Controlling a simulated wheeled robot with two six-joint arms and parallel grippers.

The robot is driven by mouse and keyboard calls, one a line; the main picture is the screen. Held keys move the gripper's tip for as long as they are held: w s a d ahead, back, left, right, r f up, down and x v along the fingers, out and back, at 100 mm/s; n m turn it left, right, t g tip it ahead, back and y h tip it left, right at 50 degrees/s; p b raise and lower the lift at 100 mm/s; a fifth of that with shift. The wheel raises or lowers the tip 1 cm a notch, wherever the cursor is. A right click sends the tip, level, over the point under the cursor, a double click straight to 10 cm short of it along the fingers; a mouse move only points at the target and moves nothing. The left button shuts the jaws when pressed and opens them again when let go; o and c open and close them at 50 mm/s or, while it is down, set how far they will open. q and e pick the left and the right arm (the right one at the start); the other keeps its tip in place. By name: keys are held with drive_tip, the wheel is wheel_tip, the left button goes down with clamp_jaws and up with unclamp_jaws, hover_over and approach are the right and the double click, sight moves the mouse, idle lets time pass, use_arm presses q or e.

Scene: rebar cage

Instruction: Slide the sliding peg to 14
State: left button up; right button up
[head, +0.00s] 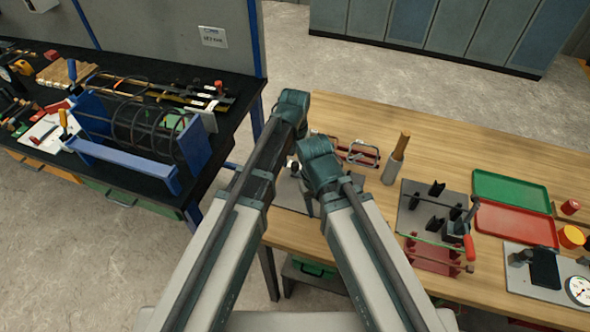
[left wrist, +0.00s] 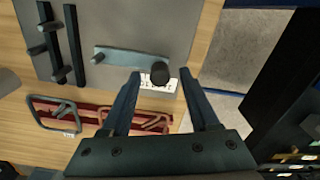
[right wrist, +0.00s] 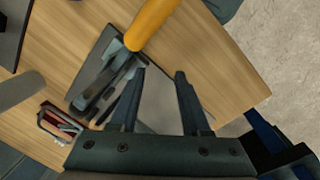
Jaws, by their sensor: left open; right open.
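In the left wrist view, a dark round peg (left wrist: 158,74) stands at one end of a blue-grey bar (left wrist: 125,57) on a grey plate (left wrist: 100,15). A white label (left wrist: 158,86) with small print, too small to read, lies beside the peg. My left gripper (left wrist: 161,73) is open. Its fingertips appear on either side of the peg in that view, apart from it; the height gap is unclear. My right gripper (right wrist: 159,72) is open and empty above a grey plate with dark parts. In the head view my arms hide both jaws and most of the peg's plate.
On the wooden table (head: 440,140) are red-framed clamps (head: 357,152), a wooden-handled tool in a grey holder (head: 390,170), a green tray (head: 510,190) and a red tray (head: 515,225). An orange cylinder (right wrist: 150,22) is close to my right gripper. A dark bench (head: 150,75) stands at left.

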use_arm(q)
drive_tip(key=shift+f, duration=0.5)
clamp_jaws()
drive_tip(key=shift+a, duration=0.1)
idle(1.1)
